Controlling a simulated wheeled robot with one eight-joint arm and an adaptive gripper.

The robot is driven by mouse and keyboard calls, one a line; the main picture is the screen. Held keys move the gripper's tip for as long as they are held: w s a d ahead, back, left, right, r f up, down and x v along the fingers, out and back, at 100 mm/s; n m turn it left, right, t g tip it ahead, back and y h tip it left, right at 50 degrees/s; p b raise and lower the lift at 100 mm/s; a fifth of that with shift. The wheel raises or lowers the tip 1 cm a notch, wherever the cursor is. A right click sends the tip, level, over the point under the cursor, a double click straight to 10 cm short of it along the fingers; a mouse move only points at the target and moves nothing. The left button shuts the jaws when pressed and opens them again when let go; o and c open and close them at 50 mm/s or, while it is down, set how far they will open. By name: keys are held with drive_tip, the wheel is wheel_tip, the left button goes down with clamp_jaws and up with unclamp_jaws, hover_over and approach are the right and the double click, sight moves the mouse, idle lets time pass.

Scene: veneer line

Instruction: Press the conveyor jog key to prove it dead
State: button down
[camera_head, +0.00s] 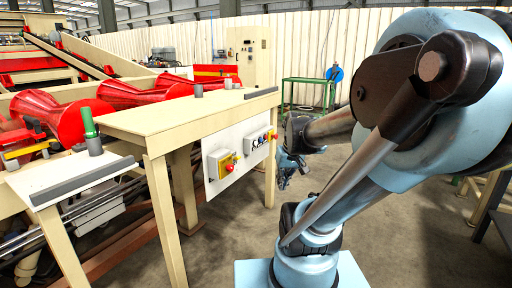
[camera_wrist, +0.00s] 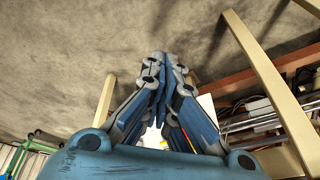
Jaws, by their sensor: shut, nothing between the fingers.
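A white control panel (camera_head: 240,163) is fixed to the front of the beige table. At its left is a grey box with a yellow face and red knob (camera_head: 222,163). At its right is a group of small controls (camera_head: 262,138) with blue, yellow and red parts. I cannot tell which one is the conveyor jog key. My gripper (camera_head: 282,182) hangs to the right of the panel, apart from it, partly behind my arm. In the wrist view its fingers (camera_wrist: 166,60) are together, with nothing seen between them. The panel is mostly hidden behind the fingers there.
The beige table (camera_head: 180,112) has legs below the panel. A lower table with a green-handled tool (camera_head: 91,132) stands at left. Red rollers (camera_head: 75,112) lie behind. A beige cabinet (camera_head: 248,52) and green frame (camera_head: 305,92) stand farther back. The floor (camera_head: 235,235) before the panel is clear.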

sight(256, 143)
drive_tip(key=w+r+n+t+y, duration=0.1)
drive_tip(key=w+r+t, duration=0.1)
drive_tip(key=w, duration=1.1)
drive_tip(key=w+d+f+t, duration=0.1)
drive_tip(key=w+d+f, duration=0.1)
drive_tip(key=w, duration=0.8)
drive_tip(key=w+d+f+n+t+y, duration=0.1)
drive_tip(key=w+d+f+t, duration=0.1)
drive_tip(key=w, duration=0.8)
drive_tip(key=w+d+f+n+t+y, duration=0.1)
drive_tip(key=w+f, duration=0.3)
drive_tip(key=w, duration=0.6)
drive_tip(key=shift+w+d+t, duration=0.15)
drive_tip(key=shift+d+t, duration=0.15)
drive_tip(key=shift+d, duration=0.25)
drive_tip(key=shift+a, duration=0.1)
drive_tip(key=w+a, duration=0.5)
drive_tip(key=a, duration=0.2)
drive_tip(key=shift+w+a, duration=0.1)
drive_tip(key=shift+w+a, duration=0.15)
drive_tip(key=shift+a, duration=0.1)
